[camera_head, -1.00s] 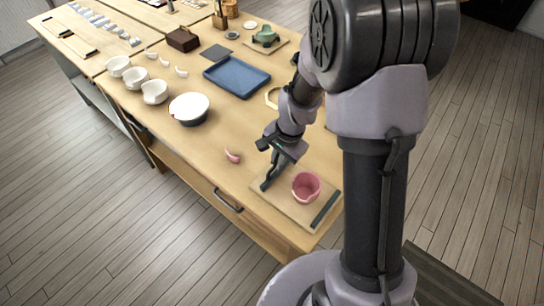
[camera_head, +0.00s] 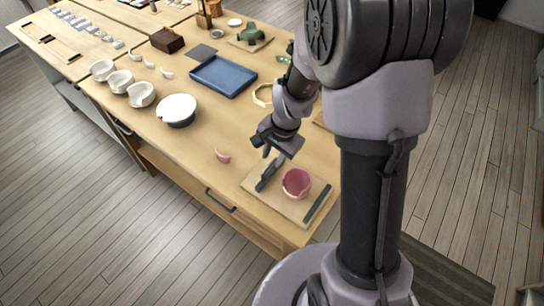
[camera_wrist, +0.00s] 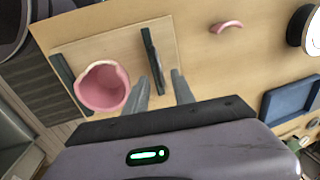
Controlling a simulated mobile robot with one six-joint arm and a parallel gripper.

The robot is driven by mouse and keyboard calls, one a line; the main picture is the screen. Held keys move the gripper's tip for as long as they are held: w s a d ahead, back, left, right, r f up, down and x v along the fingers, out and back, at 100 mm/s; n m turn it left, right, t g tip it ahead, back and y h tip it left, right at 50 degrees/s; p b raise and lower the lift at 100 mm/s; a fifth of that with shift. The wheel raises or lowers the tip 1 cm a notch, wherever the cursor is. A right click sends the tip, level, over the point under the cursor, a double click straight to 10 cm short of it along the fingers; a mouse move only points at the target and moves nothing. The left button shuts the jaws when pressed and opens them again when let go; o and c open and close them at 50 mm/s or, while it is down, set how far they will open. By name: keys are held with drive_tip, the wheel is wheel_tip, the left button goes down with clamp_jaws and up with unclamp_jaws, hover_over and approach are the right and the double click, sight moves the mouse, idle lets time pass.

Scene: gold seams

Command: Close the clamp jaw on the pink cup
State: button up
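The pink cup (camera_head: 297,184) stands upright on the wooden clamp base (camera_head: 290,207), between two dark jaws. It also shows in the wrist view (camera_wrist: 101,88), with an uneven rim. The near-right jaw (camera_head: 317,204) runs along the base's edge. The other jaw (camera_head: 267,177), also in the wrist view (camera_wrist: 152,60), stands across from it, with a visible gap to the cup. My gripper (camera_wrist: 163,82) is open and empty. In the wrist view its fingertips lie either side of the near end of that jaw; contact cannot be told.
A pink shard (camera_head: 222,156) lies on the table left of the clamp. A white bowl (camera_head: 176,110), a blue tray (camera_head: 223,77) and several white cups are farther back. The table around the shard is clear.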

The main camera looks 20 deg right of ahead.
wheel_tip(320, 180, up, 15)
drive_tip(key=s+d+p, duration=0.1)
drive_tip(key=s+p, duration=0.1)
drive_tip(key=p, duration=0.3)
drive_tip(key=shift+s+d, duration=0.25)
drive_tip(key=shift+d, duration=0.05)
drive_tip(key=shift+f, duration=0.1)
